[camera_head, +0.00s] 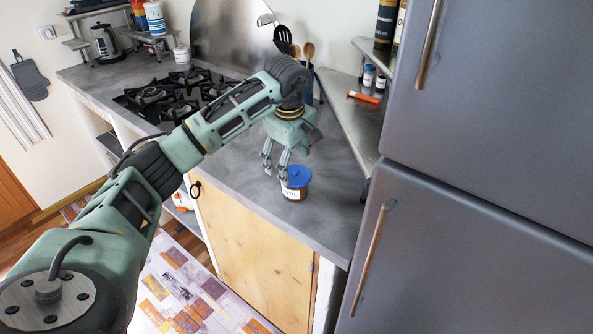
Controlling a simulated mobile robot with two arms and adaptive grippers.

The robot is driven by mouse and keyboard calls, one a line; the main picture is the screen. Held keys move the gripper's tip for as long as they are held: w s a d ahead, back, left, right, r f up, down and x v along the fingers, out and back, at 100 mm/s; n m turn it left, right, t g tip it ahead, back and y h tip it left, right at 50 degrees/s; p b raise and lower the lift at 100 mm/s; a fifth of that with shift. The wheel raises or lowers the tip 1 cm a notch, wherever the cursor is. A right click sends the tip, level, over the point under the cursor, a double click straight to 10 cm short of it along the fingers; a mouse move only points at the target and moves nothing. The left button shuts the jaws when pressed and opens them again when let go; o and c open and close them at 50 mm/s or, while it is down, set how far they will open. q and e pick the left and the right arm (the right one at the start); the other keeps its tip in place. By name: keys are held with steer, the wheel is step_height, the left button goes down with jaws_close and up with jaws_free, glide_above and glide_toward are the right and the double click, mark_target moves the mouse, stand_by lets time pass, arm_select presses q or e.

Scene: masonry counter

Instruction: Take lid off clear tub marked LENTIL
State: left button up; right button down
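The tub (295,193) stands upright on the grey counter, near its front edge. It has a brown body, a white label that is too small to read fully, and a blue lid (298,174) on top. My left gripper (275,172) points down just left of the tub, with its fingertips close to the lid's left side. Its fingers are apart with nothing visible between them. Whether the nearer finger touches the tub cannot be told. My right gripper is not in view.
A tall grey fridge (480,130) stands at the right. A metal shelf (345,120) with small jars lies behind the tub. A black gas hob (170,95) is further left. The counter (240,170) left of the tub is clear.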

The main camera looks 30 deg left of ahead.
mark_target(294, 171)
arm_select(q)
steer(key=f, duration=0.1)
steer(key=w+f+p, duration=0.1)
steer(key=shift+w+a+f, duration=0.1)
steer(key=shift+f, duration=0.25)
steer(key=shift+w+a+f, duration=0.1)
steer(key=shift+w+f, duration=0.05)
steer(key=shift+f, duration=0.65)
steer(key=c, duration=1.1)
steer(key=shift+c, duration=0.3)
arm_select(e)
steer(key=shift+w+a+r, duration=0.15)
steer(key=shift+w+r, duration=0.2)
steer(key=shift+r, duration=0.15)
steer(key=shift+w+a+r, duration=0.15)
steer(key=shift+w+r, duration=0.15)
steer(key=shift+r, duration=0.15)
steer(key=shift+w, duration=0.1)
